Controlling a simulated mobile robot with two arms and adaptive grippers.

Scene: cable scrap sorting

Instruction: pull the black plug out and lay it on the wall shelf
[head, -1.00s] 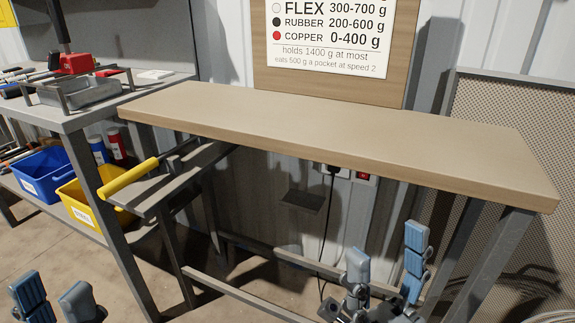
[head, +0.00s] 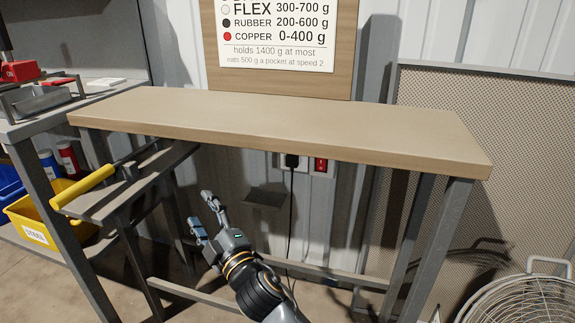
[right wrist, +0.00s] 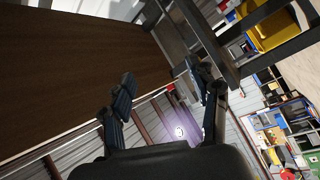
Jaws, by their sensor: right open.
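The black plug (head: 292,161) sits in a white wall socket just below the wooden tabletop's front edge, its cable hanging down the wall. The wall shelf (head: 265,198) is a small dark ledge lower and left of the plug, and it looks empty. My right gripper (head: 201,209) is open and empty, left of the shelf in the picture, its arm reaching up from the bottom. In the right wrist view its spread fingers (right wrist: 160,78) have nothing between them. I cannot make out the plug there. My left gripper is out of view.
The wooden tabletop (head: 280,125) overhangs the socket, with steel legs and a low crossbar beneath. A red switch (head: 320,164) is right of the plug. A yellow-handled lever (head: 85,188) projects at left above a yellow bin (head: 45,220). A wire fan guard (head: 525,300) stands at lower right.

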